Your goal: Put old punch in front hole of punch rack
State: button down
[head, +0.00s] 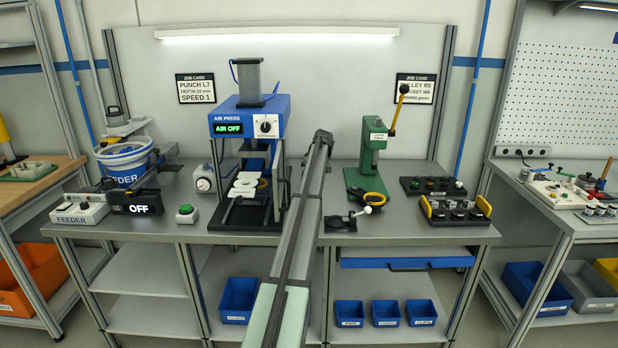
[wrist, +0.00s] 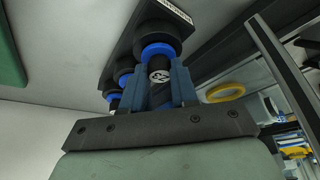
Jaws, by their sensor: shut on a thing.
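In the wrist view, my gripper (wrist: 162,68) is shut on a dark cylindrical punch (wrist: 158,76) with a pale marking on its side. Its fingers stand on both sides of the punch. Just past the fingertips is a black rack (wrist: 132,45) with a pale label and several round blue-ringed places in a row. The held punch lines up with the blue ring (wrist: 160,51) nearest the fingers; whether it sits in a hole there I cannot tell. In the head view, my gripper and the held punch are hidden by my arm.
The air press (head: 250,120), reading AIR OFF, stands left of my arm. A green hand press (head: 372,150) stands right of it. Two black holders (head: 410,186) (head: 455,223) with several small parts lie farther right. The feeder bowl (head: 125,165) is far left.

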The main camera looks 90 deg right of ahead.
jog(key=c, duration=0.9)
grip_release()
jog(key=shift+o, duration=0.2)
jog(key=v, duration=1.2)
